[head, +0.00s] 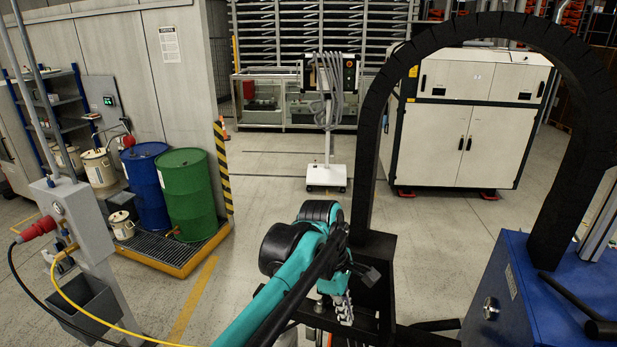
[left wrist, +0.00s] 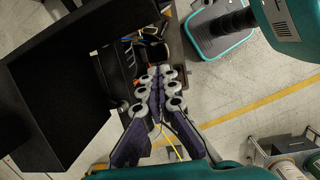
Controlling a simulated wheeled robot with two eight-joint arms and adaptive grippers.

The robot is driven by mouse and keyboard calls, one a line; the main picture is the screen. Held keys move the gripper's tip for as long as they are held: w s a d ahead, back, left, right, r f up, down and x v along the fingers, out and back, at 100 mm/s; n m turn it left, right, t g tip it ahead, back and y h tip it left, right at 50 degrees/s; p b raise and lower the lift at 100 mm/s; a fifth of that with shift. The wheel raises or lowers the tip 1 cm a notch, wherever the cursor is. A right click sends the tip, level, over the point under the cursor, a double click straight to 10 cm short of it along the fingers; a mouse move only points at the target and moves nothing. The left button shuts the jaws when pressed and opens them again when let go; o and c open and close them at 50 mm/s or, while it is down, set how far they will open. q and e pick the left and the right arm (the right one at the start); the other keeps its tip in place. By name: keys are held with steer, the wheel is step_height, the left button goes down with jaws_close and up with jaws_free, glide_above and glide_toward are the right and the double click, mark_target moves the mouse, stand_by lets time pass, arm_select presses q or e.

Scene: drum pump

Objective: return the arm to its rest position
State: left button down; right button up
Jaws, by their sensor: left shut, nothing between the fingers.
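My left arm, teal and black, reaches in from the bottom of the head view and bends at a black joint near the middle. My left gripper (head: 345,312) hangs low beyond that bend, partly hidden by my own arm. In the left wrist view my left gripper (left wrist: 158,88) shows its two jointed grey-and-purple fingers lying together along their length. They are shut and hold nothing. Dark parts of my own body lie close beside and beyond the fingertips. My right gripper is in neither view.
A blue drum (head: 148,187) and a green drum (head: 188,196) stand on a yellow-edged spill pallet (head: 176,262) at left. A grey post with a socket box (head: 75,218) stands nearer. A white wheeled stand (head: 326,177) and a white cabinet (head: 465,125) are farther back. Open floor lies between.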

arm_select(q)
steer(key=s+a+f+m+t+y+b, duration=0.1)
steer(key=s+a+f+m+t+b, duration=0.1)
steer(key=a+f+b, duration=0.7)
steer(key=s+a+f+m+t+y+b, duration=0.1)
steer(key=s+a+f+m+t+b, duration=0.2)
steer(key=f, duration=1.3)
steer(key=s+a+f+m+t+b, duration=0.2)
steer(key=s+a+f+m+b, duration=0.4)
steer(key=a+f+b, duration=0.7)
steer(key=a+m+b, duration=0.2)
steer(key=b, duration=0.2)
steer(key=shift+s+a+t+y, duration=0.2)
steer(key=shift+a+t+y, duration=0.15)
steer(key=shift+t+y, duration=0.05)
